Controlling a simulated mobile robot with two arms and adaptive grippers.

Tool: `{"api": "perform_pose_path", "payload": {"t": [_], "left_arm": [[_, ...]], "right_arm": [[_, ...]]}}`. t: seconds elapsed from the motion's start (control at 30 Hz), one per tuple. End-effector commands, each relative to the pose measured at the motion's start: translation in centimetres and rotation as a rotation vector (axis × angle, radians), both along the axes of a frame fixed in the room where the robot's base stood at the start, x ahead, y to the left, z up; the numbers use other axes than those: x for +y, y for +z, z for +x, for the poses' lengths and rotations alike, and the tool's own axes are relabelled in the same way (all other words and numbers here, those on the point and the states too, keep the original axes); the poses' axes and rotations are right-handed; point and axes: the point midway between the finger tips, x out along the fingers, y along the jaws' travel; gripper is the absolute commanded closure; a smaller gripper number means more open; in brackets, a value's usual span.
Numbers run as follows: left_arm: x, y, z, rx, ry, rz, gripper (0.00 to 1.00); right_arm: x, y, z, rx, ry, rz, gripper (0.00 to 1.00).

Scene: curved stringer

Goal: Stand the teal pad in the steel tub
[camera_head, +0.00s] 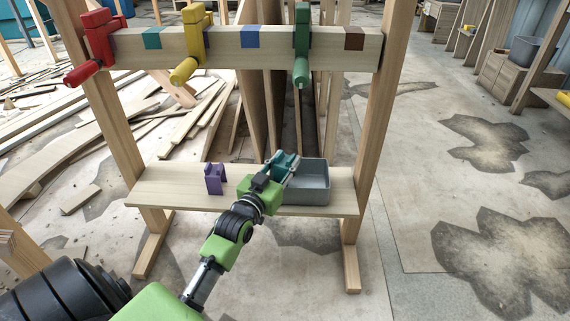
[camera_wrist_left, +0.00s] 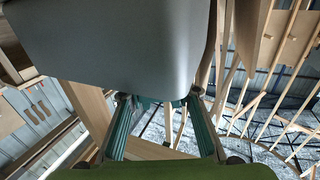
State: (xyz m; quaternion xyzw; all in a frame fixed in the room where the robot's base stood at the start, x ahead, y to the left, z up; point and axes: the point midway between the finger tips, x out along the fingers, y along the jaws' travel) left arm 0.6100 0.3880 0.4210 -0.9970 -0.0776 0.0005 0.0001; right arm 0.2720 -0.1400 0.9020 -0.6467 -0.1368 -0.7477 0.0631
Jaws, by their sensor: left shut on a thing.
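The steel tub (camera_head: 312,188) is an open grey box on the right part of the low wooden shelf. My left gripper (camera_head: 288,168) reaches in from the lower left and is at the tub's left side. It is shut on the teal pad (camera_head: 284,160), a small notched block that the gripper partly hides. I cannot tell whether the pad is above the tub or partly inside it. In the left wrist view, a smooth grey wall of the tub (camera_wrist_left: 120,40) fills the upper middle. A little of the teal pad shows between the fingertips (camera_wrist_left: 155,102). My right gripper is not in view.
A purple notched block (camera_head: 214,179) stands on the shelf (camera_head: 165,186), left of the gripper. Above, a wooden rail (camera_head: 275,52) carries red (camera_head: 98,38), yellow (camera_head: 194,38) and green (camera_head: 302,42) clamps. Wooden posts flank the shelf. Its left end is clear.

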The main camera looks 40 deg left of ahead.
Motion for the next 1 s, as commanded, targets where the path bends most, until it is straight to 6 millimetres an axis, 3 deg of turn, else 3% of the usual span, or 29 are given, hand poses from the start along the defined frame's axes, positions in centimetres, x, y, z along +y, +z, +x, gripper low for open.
{"api": "perform_pose_path", "payload": {"t": [0.57, 0.6, 0.63, 1.0], "left_arm": [[0.0, -1.2, 0.0, 0.000, 0.000, 0.000, 0.95], [0.0, -1.2, 0.0, 0.000, 0.000, 0.000, 0.62], [0.0, -1.2, 0.0, 0.000, 0.000, 0.000, 0.54], [0.0, -1.0, 0.0, 0.000, 0.000, 0.000, 0.53]], "right_arm": [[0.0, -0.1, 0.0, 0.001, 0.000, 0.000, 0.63], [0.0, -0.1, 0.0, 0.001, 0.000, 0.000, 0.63], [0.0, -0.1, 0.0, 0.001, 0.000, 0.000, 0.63], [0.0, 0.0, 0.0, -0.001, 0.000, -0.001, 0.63]]}}
